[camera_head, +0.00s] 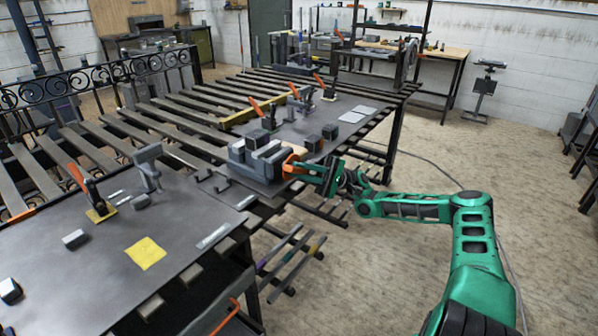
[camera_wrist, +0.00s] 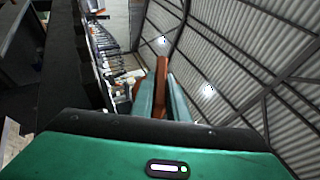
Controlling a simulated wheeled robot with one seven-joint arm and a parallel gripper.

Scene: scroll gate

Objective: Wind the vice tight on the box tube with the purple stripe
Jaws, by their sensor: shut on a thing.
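The grey vice (camera_head: 256,160) is fixed at the near edge of the dark worktop. Its orange handle (camera_head: 290,164) is on the right side, facing my arm. My gripper (camera_head: 312,167) reaches in from the right and is shut on the handle. In the wrist view, the fingers of my gripper (camera_wrist: 160,88) stand on both sides of the orange handle (camera_wrist: 162,66). Several tubes lie on a rack below the worktop; one has a purple mark (camera_head: 262,265). I cannot tell whether a tube sits between the vice jaws, or its stripe.
Dark blocks (camera_head: 314,142) stand right beside the vice. Orange-handled clamps (camera_head: 268,116) stand behind it. A yellow sheet (camera_head: 146,253) lies on the near left worktop (camera_head: 95,275). The floor (camera_head: 400,270) around my arm is clear. A scrolled iron gate (camera_head: 95,85) is at the left.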

